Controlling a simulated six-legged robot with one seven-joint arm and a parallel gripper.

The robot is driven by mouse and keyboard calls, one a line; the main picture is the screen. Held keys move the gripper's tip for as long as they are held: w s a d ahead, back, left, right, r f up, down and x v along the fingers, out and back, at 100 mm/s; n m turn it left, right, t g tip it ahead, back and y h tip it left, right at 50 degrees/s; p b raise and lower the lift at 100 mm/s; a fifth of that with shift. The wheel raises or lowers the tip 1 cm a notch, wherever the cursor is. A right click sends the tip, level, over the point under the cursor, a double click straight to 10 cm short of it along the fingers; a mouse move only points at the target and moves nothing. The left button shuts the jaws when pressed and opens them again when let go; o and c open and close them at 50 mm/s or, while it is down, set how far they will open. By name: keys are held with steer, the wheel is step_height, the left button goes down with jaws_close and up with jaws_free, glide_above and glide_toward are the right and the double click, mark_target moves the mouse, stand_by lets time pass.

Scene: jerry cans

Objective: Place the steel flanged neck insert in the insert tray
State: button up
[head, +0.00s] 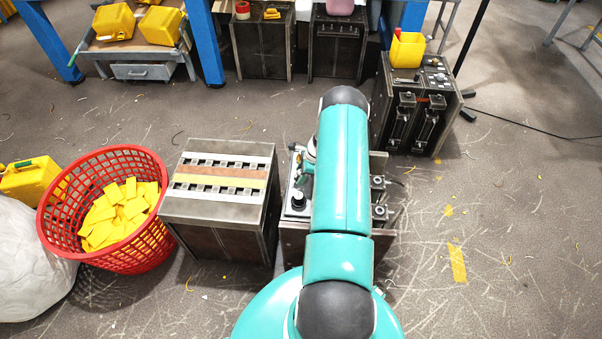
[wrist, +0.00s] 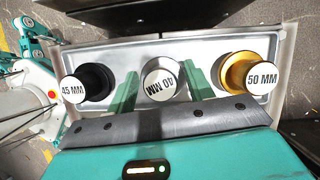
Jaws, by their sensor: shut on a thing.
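In the wrist view my gripper (wrist: 161,84) has its two green fingers on either side of the steel flanged neck insert (wrist: 160,90), shut on it. Its pale round top reads 40 MM, upside down in the picture. It is over or in the middle of the grey metal insert tray (wrist: 215,58); I cannot tell whether it touches the tray floor. A black insert (wrist: 98,80) marked 45 MM is at the tray's left. A brass-coloured insert (wrist: 240,73) marked 50 MM is at its right. In the head view my arm hides my gripper and the steel insert.
A dark metal cabinet (head: 222,222) with a slotted top stands left of my arm. A red basket (head: 65,240) of yellow pieces is farther left. A dark machine (head: 420,115) bearing a yellow container (head: 407,50) stands back right. The floor at right is mostly clear.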

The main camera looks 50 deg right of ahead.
steer(key=o, duration=1.1)
steer(key=shift+f, duration=0.1)
steer(key=shift+c, duration=0.2)
steer(key=v, duration=1.2)
steer(key=shift+r, duration=0.25)
